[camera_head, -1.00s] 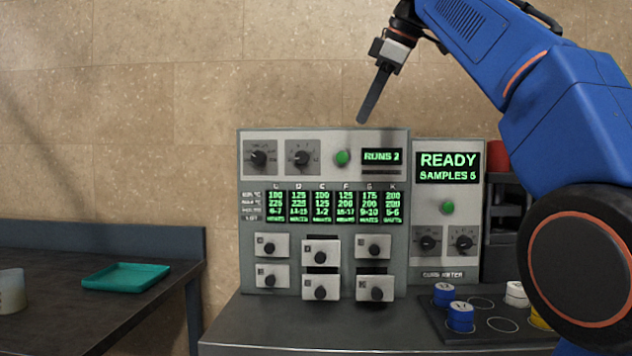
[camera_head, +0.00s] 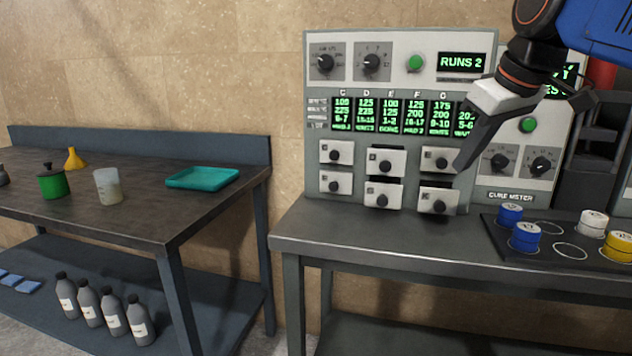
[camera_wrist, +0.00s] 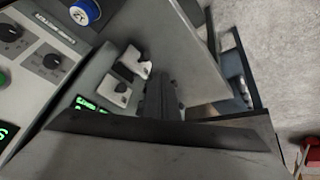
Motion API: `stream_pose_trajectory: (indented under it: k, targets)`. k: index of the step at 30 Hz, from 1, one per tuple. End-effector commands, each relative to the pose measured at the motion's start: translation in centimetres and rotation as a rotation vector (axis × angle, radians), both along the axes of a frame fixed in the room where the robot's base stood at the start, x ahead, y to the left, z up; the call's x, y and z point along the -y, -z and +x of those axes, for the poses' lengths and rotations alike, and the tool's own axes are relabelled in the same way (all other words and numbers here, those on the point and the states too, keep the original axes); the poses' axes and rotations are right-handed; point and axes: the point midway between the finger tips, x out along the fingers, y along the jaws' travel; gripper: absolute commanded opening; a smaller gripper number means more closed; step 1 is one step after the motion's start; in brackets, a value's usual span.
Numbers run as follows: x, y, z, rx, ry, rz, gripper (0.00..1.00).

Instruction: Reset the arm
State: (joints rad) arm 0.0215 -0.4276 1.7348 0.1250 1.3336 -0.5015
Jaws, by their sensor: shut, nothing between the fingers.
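My gripper (camera_head: 466,160) hangs from the upper right in the head view, with its dark fingers together and empty. It is in front of the right side of the grey control panel (camera_head: 313,120), hiding part of its display and right-hand knobs. I cannot tell whether it touches the panel. In the wrist view the dark fingers (camera_wrist: 162,95) point toward the panel's lower knob plates (camera_wrist: 117,90).
The panel stands on a grey bench (camera_head: 350,240). At right a dark tray (camera_head: 490,232) holds blue, white and yellow containers. At left a dark table (camera_head: 130,215) carries a teal tray (camera_head: 203,178), a beaker (camera_head: 108,187) and a green pot (camera_head: 53,182). Bottles stand below.

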Motion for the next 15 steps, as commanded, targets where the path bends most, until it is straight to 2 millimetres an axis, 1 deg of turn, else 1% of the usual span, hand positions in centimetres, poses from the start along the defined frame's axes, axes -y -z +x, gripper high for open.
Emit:
stream_pose_trajectory:
  k: [1, 5, 6, 8, 9, 11, 12, 15]
  targets:
    - [0.1, 2.5, -1.3, -0.013, 0.034, 0.009, 0.00]
    - [0.6, 8.9, -4.3, -0.041, 0.134, 0.034, 0.00]
    - [0.7, 10.9, -5.2, -0.049, 0.164, 0.041, 0.00]
    - [1.0, 14.1, -6.8, -0.061, 0.208, 0.050, 0.00]
    - [1.1, 16.2, -7.8, -0.068, 0.237, 0.056, 0.00]
    - [1.3, 19.4, -9.4, -0.078, 0.281, 0.067, 0.00]
    - [1.4, 21.4, -10.4, -0.084, 0.308, 0.073, 0.00]
    - [1.8, 26.1, -12.8, -0.098, 0.367, 0.083, 0.00]
